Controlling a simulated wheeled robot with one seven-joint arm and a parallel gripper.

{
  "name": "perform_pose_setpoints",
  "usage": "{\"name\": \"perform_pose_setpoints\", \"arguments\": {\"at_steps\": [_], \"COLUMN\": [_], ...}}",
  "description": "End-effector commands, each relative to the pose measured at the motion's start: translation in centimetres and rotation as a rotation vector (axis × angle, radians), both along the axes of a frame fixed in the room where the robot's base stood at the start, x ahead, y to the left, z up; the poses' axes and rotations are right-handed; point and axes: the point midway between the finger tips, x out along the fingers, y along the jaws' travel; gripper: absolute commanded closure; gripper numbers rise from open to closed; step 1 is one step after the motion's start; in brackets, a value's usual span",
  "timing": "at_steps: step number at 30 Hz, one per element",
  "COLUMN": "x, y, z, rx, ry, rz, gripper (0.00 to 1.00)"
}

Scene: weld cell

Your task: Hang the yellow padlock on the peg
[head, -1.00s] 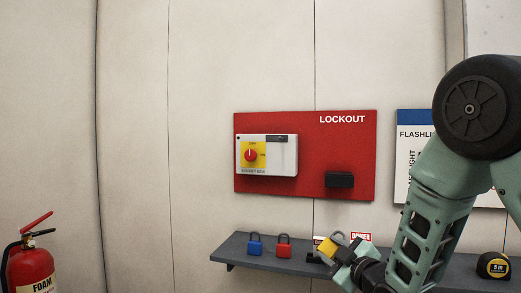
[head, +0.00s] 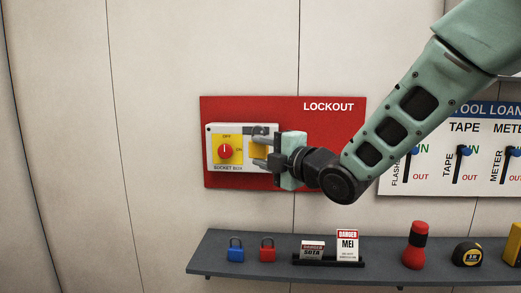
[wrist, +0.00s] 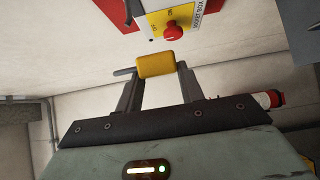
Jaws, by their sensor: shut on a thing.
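My gripper (head: 262,151) is shut on the yellow padlock (head: 259,150), in front of the right part of the white socket box (head: 216,170). In the wrist view the padlock's yellow body (wrist: 156,64) sits between both fingers. A grey bar, apparently its shackle (wrist: 124,72), sticks out to the left. The box's red knob (head: 225,151) is left of the gripper. A dark grey fitting (head: 262,130) is at the box's upper right, just above the padlock. I cannot make out a separate peg, nor whether the padlock touches the box.
The red lockout board (head: 330,125) is behind. The shelf (head: 220,262) below carries a blue padlock (head: 236,250), a red padlock (head: 267,250), danger tags (head: 347,246), a red flashlight (head: 415,245) and a tape measure (head: 467,254). The tool loan board (head: 450,185) is right.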

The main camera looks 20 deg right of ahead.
Motion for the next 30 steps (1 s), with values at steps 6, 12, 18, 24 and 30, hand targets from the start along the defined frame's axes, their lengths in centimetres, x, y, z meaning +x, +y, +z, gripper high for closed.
{"name": "perform_pose_setpoints", "arguments": {"at_steps": [6,12,18,24,30], "x": [1.2,2.3,3.3,4.4,5.4], "y": [-0.6,-1.0,-1.4,-1.9,-2.3], "z": [0.0,-0.1,-0.2,-0.3,-0.4], "rx": [0.000,0.002,0.001,0.002,0.001], "ry": [0.000,0.000,0.000,0.000,0.000], "rz": [-0.001,-0.002,-0.001,-0.002,-0.001], "gripper": [0.91,0.91,0.91,0.91,0.91]}}
